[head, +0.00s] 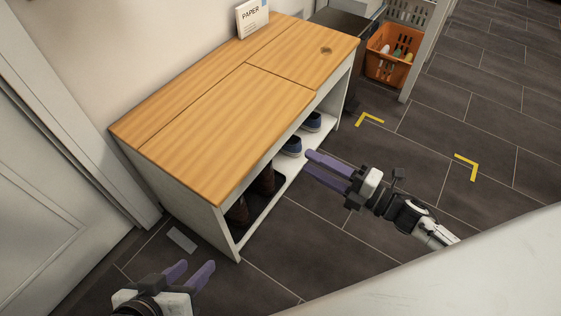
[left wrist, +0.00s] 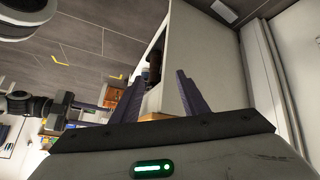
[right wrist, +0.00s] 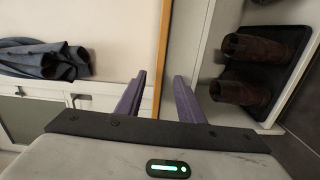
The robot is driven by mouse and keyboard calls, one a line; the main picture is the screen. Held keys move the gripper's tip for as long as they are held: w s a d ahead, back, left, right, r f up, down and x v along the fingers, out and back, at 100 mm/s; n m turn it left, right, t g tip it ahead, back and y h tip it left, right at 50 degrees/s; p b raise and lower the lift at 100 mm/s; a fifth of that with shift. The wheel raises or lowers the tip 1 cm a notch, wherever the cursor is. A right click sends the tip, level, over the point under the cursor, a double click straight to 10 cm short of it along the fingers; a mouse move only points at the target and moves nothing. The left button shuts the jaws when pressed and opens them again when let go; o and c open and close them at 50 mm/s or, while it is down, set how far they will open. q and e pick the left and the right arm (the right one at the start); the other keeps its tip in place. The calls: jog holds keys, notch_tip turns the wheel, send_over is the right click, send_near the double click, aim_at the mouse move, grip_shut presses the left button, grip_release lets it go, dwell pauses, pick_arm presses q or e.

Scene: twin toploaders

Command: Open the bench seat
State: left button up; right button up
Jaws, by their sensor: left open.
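The bench (head: 190,195) stands against the wall, with a white body and an orange-brown wooden top. Its seat lid (head: 215,125) lies flat and shut, with seams along its back and right sides. My left gripper (head: 188,273) is open and empty, low beside the bench's near left end; the bench's white side (left wrist: 200,50) shows in the left wrist view. My right gripper (head: 306,162) is open and empty, in front of the bench's open front. In the right wrist view the wooden edge (right wrist: 162,60) appears between its fingers (right wrist: 158,85), with no contact visible.
Brown boots (head: 238,212) and blue shoes (head: 292,146) stand on the bench's lower shelf. A paper box (head: 252,18) stands on the top's back edge. An orange basket (head: 392,58) stands beyond the far end. Tiled floor right of the bench is free, with yellow corner marks (head: 467,165).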

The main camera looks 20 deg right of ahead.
aim_at(273, 143)
jog(key=shift+n, duration=0.4)
jog(key=b+x, duration=0.2)
jog(key=x, duration=0.8)
jog(key=shift+w+a+f, duration=0.1)
jog(key=shift+a, duration=0.05)
pick_arm(q)
jog(key=shift+w+d+r+t+h, duration=0.3)
jog(key=shift+d+r+t+h, duration=0.15)
jog(key=shift+d+r, duration=0.3)
pick_arm(e)
grip_shut()
